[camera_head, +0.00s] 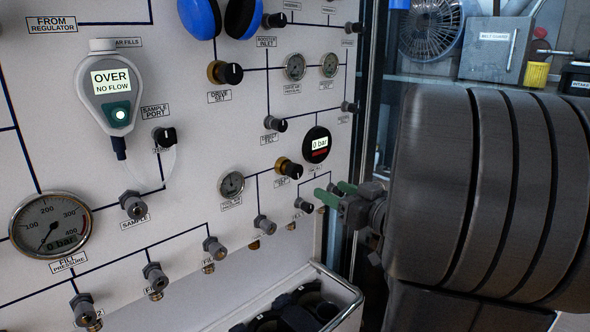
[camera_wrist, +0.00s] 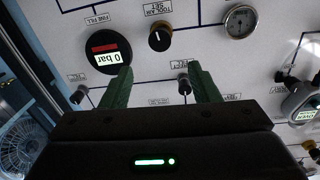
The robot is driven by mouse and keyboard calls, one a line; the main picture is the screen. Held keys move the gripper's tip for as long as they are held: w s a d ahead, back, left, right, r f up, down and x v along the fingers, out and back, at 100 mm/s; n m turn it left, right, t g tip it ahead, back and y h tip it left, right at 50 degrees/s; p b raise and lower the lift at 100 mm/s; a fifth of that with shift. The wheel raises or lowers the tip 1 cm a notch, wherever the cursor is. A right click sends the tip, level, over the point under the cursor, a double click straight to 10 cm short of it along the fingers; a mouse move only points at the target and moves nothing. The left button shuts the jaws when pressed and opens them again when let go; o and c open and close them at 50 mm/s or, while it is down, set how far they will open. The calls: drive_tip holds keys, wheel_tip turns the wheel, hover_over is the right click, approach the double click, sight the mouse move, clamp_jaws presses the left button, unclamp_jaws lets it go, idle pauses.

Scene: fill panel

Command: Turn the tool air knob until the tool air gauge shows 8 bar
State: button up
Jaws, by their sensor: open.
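The tool air knob (camera_head: 289,168) is a black knob on a brass collar, low on the white panel. It also shows in the wrist view (camera_wrist: 160,38), upside down, with its label beside it. A small round dial gauge (camera_head: 231,185) is left of the knob; in the wrist view the gauge (camera_wrist: 240,21) is at upper right. Its needle is too small to read. My gripper (camera_head: 330,190) has two green fingers, apart and empty, right of and slightly below the knob in the head view. In the wrist view the gripper (camera_wrist: 160,72) does not touch the knob.
A round black display (camera_head: 317,144) reading 0 bar sits above the knob. Small grey valves (camera_head: 265,224) and (camera_head: 303,205) line the panel below. A metal-edged bin (camera_head: 335,285) juts out at the bottom. A frame post (camera_head: 365,120) stands at the panel's right edge.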

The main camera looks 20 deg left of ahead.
sight(298, 172)
drive_tip(key=x, duration=1.3)
drive_tip(key=shift+w+a, duration=0.3)
drive_tip(key=c, duration=0.9)
drive_tip(key=shift+r+m+p, duration=0.1)
drive_tip(key=shift+m+p, duration=0.2)
drive_tip(key=shift+p, duration=0.15)
drive_tip(key=shift+c, duration=0.2)
